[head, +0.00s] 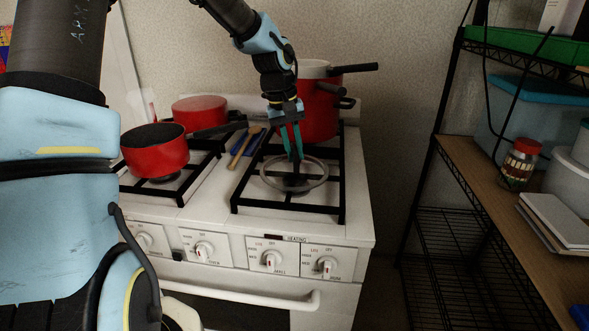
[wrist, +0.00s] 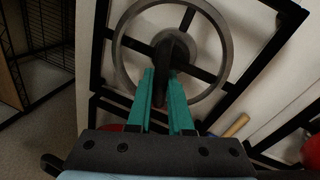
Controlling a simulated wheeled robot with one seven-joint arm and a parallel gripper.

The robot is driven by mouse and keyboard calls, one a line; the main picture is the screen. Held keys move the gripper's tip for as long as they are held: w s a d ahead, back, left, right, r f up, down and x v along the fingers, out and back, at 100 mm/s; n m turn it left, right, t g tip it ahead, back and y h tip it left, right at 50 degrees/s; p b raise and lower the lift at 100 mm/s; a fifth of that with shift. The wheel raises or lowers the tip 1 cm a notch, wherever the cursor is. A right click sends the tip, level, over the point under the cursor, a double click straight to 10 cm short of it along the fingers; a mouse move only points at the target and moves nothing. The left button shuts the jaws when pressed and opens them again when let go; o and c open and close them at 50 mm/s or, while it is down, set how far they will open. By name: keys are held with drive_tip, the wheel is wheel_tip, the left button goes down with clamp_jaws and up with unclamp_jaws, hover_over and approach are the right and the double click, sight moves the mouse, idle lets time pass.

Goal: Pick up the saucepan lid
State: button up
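The saucepan lid (head: 321,178) is a round, see-through lid with a grey rim and a dark upright handle. It lies flat on the front right burner grate. It also shows in the wrist view (wrist: 222,50), its dark handle (wrist: 178,48) standing near its middle. My gripper (head: 294,158) points down over the lid, its teal fingertips close to the handle. In the wrist view the fingers (wrist: 163,75) are apart, with a gap between them, and the handle is at their tips. I cannot tell whether they touch it.
A red saucepan (head: 155,154) and another red pan (head: 199,112) stand on the left burners. A tall red pot (head: 318,108) stands behind the lid. Wooden utensils (head: 243,150) lie between the grates. A shelf rack (head: 460,150) stands at the right.

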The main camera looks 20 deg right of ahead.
sight(294, 147)
clamp_jaws()
idle(1.3)
drive_tip(key=shift+w+r, duration=0.1)
drive_tip(key=shift+r, duration=0.25)
wheel_tip(294, 147, up, 9)
drive_tip(key=shift+r+b, duration=0.2)
drive_tip(key=shift+b, duration=0.85)
